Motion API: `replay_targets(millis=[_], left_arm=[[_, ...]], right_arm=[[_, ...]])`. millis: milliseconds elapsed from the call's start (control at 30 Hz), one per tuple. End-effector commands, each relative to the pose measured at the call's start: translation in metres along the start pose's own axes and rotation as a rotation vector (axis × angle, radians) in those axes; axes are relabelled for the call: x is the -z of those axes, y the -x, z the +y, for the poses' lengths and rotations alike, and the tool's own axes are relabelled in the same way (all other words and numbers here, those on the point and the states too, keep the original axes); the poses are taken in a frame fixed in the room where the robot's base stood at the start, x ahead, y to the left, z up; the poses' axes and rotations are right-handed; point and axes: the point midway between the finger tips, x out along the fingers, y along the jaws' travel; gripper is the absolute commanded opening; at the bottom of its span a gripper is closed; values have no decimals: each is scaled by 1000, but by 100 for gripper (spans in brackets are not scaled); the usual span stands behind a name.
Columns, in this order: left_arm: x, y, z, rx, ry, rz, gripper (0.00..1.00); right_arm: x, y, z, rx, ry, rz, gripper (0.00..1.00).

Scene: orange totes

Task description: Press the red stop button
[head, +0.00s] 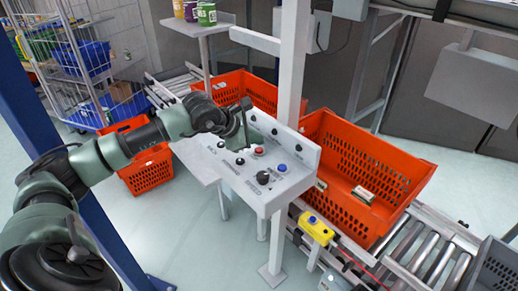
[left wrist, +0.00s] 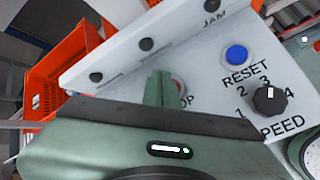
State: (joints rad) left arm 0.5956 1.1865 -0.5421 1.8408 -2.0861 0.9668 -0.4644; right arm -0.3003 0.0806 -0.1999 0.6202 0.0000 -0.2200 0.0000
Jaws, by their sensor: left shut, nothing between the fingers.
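The red stop button (head: 259,152) sits on the sloped grey control panel (head: 235,178) in the head view. In the left wrist view the red button (left wrist: 179,86) is mostly hidden behind my fingers, with the letters "OP" below it. My left gripper (head: 247,143) is shut and empty, pointing down just over the panel beside the red button. In the left wrist view its fingertips (left wrist: 161,75) overlap the button's left side; I cannot tell whether they touch it. My right gripper is not in view.
A blue reset button (left wrist: 237,54) and a black speed knob (left wrist: 270,98) lie to the right of the red button. Several black knobs line the panel.

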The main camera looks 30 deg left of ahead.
Motion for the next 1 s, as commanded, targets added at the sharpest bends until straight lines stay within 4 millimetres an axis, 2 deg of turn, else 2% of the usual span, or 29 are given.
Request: replay_targets(millis=[600,1000], left_arm=[[-25,34,25,-1,-1,0,0],[-25,35,25,0,0,0,0]], right_arm=[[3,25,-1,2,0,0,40],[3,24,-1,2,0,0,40]])
